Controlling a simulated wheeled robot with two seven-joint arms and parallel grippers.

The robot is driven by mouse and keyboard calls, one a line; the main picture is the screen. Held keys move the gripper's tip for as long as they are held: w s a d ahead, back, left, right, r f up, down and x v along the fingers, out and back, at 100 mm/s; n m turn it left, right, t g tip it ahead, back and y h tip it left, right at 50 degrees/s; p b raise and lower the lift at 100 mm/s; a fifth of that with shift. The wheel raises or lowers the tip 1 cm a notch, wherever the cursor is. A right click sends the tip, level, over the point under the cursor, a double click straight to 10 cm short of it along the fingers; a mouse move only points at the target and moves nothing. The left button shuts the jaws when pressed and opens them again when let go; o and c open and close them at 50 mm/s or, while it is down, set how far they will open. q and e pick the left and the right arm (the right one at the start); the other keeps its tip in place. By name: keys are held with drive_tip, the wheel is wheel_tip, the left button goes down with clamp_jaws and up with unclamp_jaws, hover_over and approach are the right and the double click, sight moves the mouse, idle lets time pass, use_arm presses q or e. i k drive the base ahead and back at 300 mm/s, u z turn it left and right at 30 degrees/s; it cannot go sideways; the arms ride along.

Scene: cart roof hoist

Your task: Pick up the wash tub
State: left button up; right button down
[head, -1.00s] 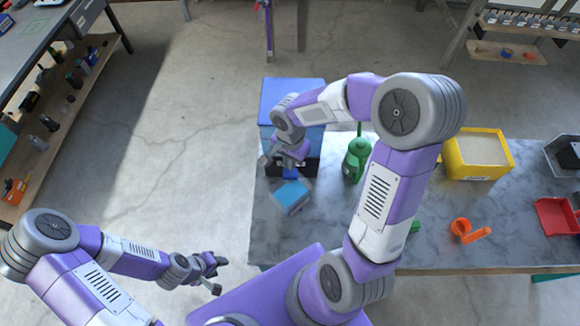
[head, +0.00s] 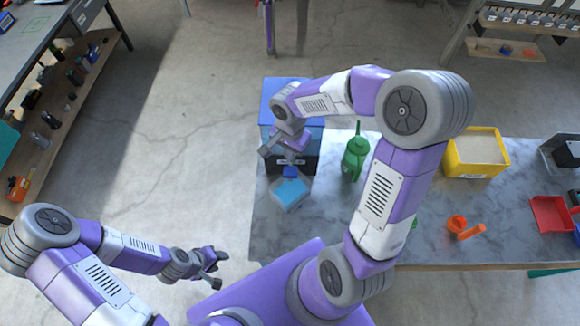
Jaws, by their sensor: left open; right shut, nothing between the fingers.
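No thing in the head view is plainly a wash tub. The open-topped candidates are a yellow box-shaped container (head: 451,168) with a pale inside, a low red tray (head: 551,215) and a dark grey bin (head: 560,150) cut by the right edge. My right gripper (head: 283,158) is shut and empty. It is over the front of a blue box (head: 290,88) with a dark front at the counter's left end; contact cannot be told. My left gripper (head: 219,268) is open and empty, left of the counter and over the floor.
The marble-topped counter (head: 400,240) carries a light blue block (head: 289,194), a green watering-can-like vessel (head: 354,158) and an orange item (head: 466,229). My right arm hides part of the counter. A shelved bench (head: 60,90) stands left; open floor (head: 180,130) lies between.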

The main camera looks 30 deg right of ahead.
sight(288, 195)
drive_tip(key=k, duration=1)
